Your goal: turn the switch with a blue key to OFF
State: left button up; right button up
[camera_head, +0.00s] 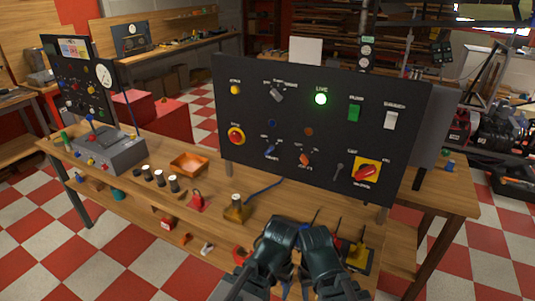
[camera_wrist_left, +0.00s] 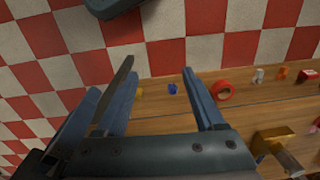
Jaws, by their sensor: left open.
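The black upright panel (camera_head: 320,115) faces me on the workbench. A small rotary switch with a blue key (camera_head: 270,150) sits in its lower left half, right of the red push button. Its pointing direction is too small to read. My left gripper (camera_head: 283,238) is low, in front of the bench's front edge, well below the panel and touching no switch. Its open, empty fingers show in the left wrist view (camera_wrist_left: 160,85), above the lower shelf. My right gripper (camera_head: 322,250) is close beside it; its fingers are not clear.
An orange-keyed switch (camera_head: 304,158) is right of the blue one. A red rotary handle on a yellow plate (camera_head: 366,172) is lower right. A brass block (camera_head: 236,212) and a red padlock-like piece (camera_head: 197,201) stand on the bench before the panel. A grey control box (camera_head: 105,150) is left.

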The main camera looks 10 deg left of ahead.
pick_arm(q)
jog(key=shift+o, duration=0.3)
jog(key=w+d+t+h+b, duration=0.1)
jog(key=w+d+h, duration=0.2)
jog(key=w, duration=0.2)
jog(key=shift+w+d+f+t+h, duration=0.2)
jog(key=shift+d+f+t+h, duration=0.1)
jog(key=shift+f+h, duration=0.1)
jog(key=w+d+r+t+h+b, duration=0.1)
jog(key=w+d+r+t+h, duration=0.1)
jog(key=w, duration=0.2)
jog(key=n+t+b, duration=0.4)
jog(key=n+t, duration=0.6)
jog(key=t, duration=0.4)
send_near(267, 153)
jog(key=x, duration=0.9)
jog(key=shift+w+d+r, duration=0.1)
jog(key=shift+w+d, duration=0.05)
jog(key=shift+w, duration=0.15)
grip_shut()
